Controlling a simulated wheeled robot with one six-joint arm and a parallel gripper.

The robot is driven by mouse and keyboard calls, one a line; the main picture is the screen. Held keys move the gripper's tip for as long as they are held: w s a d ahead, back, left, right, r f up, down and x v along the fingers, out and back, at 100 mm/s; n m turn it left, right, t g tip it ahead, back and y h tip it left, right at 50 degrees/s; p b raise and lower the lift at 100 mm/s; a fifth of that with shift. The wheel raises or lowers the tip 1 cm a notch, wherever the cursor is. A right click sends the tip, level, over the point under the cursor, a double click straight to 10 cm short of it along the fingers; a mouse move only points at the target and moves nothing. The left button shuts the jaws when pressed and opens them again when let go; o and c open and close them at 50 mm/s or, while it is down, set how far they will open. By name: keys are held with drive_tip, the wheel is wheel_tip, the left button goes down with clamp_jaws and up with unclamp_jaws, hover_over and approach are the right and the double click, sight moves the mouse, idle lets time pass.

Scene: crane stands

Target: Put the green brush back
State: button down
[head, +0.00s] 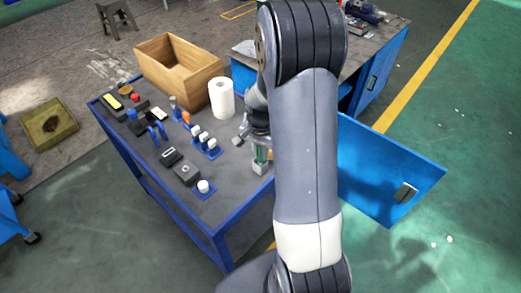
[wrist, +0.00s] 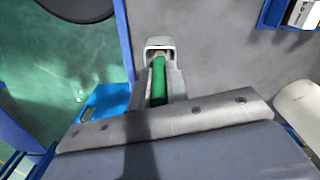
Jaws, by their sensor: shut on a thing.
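The green brush (wrist: 159,82) is between the fingers of my gripper (wrist: 157,98) in the wrist view, its green handle pointing away from the palm. A pale grey block shows at its far end; I cannot tell whether it is part of the brush or a stand. In the head view my gripper (head: 261,150) is at the right part of the blue-framed workbench, with a sliver of the green brush (head: 262,155) under it. My arm hides much of this area. I cannot tell whether the brush touches the bench top.
The workbench (head: 228,180) carries a white paper roll (head: 221,98), a wooden box (head: 180,68), and several small tools and blue stands left of my gripper. A blue door panel (head: 385,170) stands out at the right. The bench front is partly clear.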

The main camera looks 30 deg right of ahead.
drive_tip(key=shift+f, duration=0.15)
drive_tip(key=c, duration=1.4)
unclamp_jaws()
wheel_tip(320, 180, up, 12)
drive_tip(key=shift+r, duration=0.2)
